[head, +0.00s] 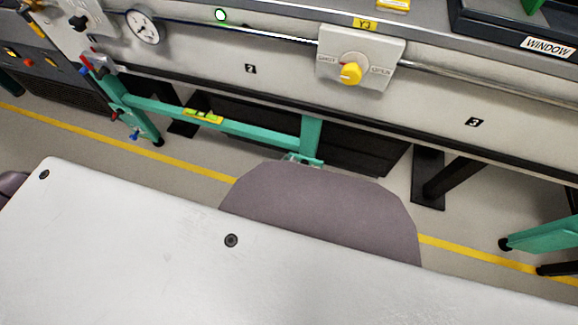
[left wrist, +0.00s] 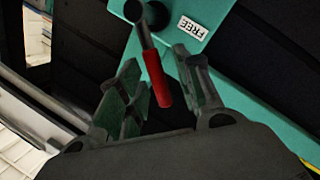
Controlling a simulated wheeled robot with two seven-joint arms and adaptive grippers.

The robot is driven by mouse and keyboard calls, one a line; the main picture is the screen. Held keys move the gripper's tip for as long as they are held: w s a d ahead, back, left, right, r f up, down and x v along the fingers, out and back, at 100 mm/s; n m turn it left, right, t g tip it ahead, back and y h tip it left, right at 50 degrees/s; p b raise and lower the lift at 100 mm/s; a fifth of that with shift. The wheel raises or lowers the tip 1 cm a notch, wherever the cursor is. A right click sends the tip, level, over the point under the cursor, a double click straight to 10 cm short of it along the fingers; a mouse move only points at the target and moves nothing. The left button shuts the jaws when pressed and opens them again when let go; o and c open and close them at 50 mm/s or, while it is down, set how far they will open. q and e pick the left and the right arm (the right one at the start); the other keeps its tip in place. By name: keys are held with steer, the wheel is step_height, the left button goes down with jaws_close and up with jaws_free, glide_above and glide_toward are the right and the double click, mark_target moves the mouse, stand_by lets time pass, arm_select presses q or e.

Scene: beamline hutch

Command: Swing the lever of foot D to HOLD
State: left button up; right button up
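The lever (left wrist: 157,78) shows in the left wrist view as a dark arm with a red grip, hanging from a dark round pivot on a teal plate (left wrist: 203,57). A white label reading FREE (left wrist: 189,25) sits on the plate, right of the pivot. My left gripper (left wrist: 156,60) is open, with its two ridged fingers on either side of the red grip in the picture. Contact with the lever cannot be made out. No HOLD mark or foot letter is readable. I cannot make out either gripper clearly in the head view.
The head view shows a teal frame (head: 255,131) below a long light beamline panel (head: 200,55). A yellow knob (head: 350,74), a gauge (head: 142,26) and small red and blue handles are on the left and middle. A yellow floor line (head: 190,166) crosses the floor.

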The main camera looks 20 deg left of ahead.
arm_select(q)
jaws_close()
stand_by(0.4)
stand_by(0.4)
